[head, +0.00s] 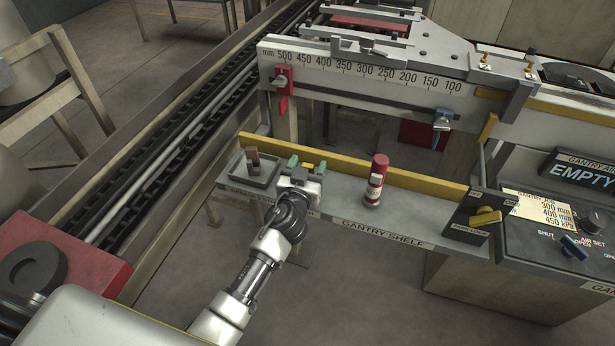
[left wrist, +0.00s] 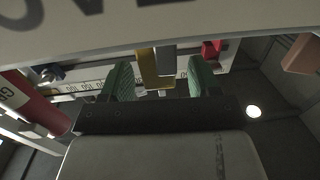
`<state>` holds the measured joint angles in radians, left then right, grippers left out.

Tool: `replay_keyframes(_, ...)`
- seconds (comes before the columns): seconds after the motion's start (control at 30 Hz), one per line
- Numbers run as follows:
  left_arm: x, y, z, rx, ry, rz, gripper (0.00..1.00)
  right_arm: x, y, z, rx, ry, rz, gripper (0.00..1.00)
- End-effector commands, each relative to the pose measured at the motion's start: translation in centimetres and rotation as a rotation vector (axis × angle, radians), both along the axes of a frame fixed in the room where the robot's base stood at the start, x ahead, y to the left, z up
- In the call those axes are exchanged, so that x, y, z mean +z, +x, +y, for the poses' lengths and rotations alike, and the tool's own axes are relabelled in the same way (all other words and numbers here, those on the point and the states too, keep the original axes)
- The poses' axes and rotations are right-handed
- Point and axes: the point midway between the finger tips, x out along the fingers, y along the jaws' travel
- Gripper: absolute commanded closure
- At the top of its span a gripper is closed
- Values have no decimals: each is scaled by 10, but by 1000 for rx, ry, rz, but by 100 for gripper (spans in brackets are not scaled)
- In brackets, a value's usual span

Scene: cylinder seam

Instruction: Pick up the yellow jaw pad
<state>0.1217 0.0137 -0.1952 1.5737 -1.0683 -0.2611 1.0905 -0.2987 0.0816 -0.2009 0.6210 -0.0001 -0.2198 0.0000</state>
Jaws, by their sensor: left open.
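The yellow jaw pad (head: 307,167) is on the gantry shelf (head: 340,200), mostly hidden behind my left gripper (head: 306,166) in the head view. In the left wrist view the yellow pad (left wrist: 148,68) shows beside a grey piece (left wrist: 167,62), between the two green fingertips of my left gripper (left wrist: 160,80). The fingers are open, with a gap visible on each side of the pad and grey piece. I cannot tell how far the pad is beyond the fingertips. My right gripper is not in view.
A red and white cylinder (head: 376,180) stands on the shelf to the right. A grey tray (head: 236,178) holding brown blocks (head: 253,160) is close on the left. A yellow ledge (head: 420,181) runs along the shelf's back. A black bracket (head: 467,219) stands at its right end.

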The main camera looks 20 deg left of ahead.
Motion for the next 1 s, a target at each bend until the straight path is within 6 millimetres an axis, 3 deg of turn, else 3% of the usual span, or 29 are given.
replay_keyframes(0.27, 0, 2, 0, 0, -1, 0, 41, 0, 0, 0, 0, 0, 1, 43)
replay_keyframes(0.6, 0, 2, 0, 0, -1, 0, 93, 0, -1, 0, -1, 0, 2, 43)
replay_keyframes(1.0, 9, 2, 0, -1, -2, -2, 94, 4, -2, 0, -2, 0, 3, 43)
